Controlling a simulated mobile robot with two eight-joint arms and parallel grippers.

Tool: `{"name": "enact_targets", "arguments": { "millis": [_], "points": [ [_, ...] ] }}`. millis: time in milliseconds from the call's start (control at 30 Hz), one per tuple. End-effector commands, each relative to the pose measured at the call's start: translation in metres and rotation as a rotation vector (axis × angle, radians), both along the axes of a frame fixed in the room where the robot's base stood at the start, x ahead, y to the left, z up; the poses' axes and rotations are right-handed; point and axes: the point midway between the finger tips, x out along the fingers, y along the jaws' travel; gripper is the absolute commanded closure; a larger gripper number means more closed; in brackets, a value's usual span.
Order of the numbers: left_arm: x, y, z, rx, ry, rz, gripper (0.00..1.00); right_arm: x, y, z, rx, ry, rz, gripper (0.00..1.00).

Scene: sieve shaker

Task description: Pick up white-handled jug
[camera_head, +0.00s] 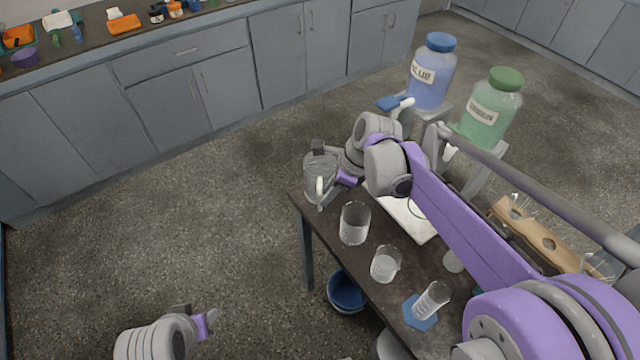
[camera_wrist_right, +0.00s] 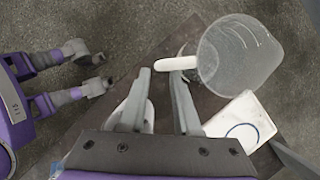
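The clear jug (camera_head: 321,166) with a white handle (camera_head: 320,188) stands near the far left corner of the dark table (camera_head: 318,222). In the right wrist view the jug (camera_wrist_right: 240,55) is at upper right, with its white handle (camera_wrist_right: 175,64) pointing left. My right gripper (camera_wrist_right: 161,75) is open, its fingertips just short of the handle, which lies across the tip of the right-hand finger. I cannot tell whether they touch. In the head view the right gripper (camera_head: 326,175) overlaps the jug. My left gripper (camera_head: 198,312) is open and empty, away from the table.
Clear beakers (camera_head: 355,223) (camera_head: 385,264) and a cylinder on a blue base (camera_head: 420,313) stand on the table. A white tray (camera_head: 408,218) lies beside the jug. Blue (camera_head: 431,72) and green (camera_head: 490,106) bottles stand behind. A blue bucket (camera_head: 346,291) sits below. Floor at left is clear.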

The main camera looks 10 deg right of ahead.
Motion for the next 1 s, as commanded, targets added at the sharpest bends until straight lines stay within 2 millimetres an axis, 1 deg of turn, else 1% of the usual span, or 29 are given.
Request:
{"name": "enact_targets", "arguments": {
  "millis": [133, 200, 300, 567, 667, 733, 767, 1000],
  "points": [
    [0.000, 0.000, -0.001, 0.000, 0.000, 0.000, 0.50, 0.003, 0.014, -0.020, 0.001, -0.001, 0.003, 0.69],
    [0.000, 0.000, -0.002, 0.000, 0.001, 0.000, 0.50, 0.005, 0.017, -0.029, -0.001, -0.001, 0.003, 0.69],
    [0.000, 0.000, -0.002, 0.000, 0.001, 0.000, 0.50, 0.007, 0.020, -0.038, 0.000, -0.001, 0.002, 0.69],
    [0.000, 0.000, -0.002, 0.000, 0.001, 0.000, 0.50, 0.007, 0.020, -0.040, -0.001, -0.001, 0.001, 0.69],
    [0.000, 0.000, -0.002, 0.000, 0.001, 0.000, 0.50, 0.007, 0.020, -0.040, 0.000, 0.000, 0.001, 0.85],
    [0.000, 0.000, -0.002, 0.000, 0.001, 0.000, 0.50, 0.007, 0.020, -0.040, 0.000, 0.000, 0.001, 0.98],
    [0.000, 0.000, -0.002, 0.000, 0.001, 0.000, 0.50, 0.007, 0.020, -0.039, 0.000, 0.000, 0.001, 1.00],
    [0.000, 0.000, -0.002, 0.000, 0.001, 0.000, 0.50, 0.007, 0.020, -0.039, -0.001, -0.001, 0.001, 1.00]
  ]
}}
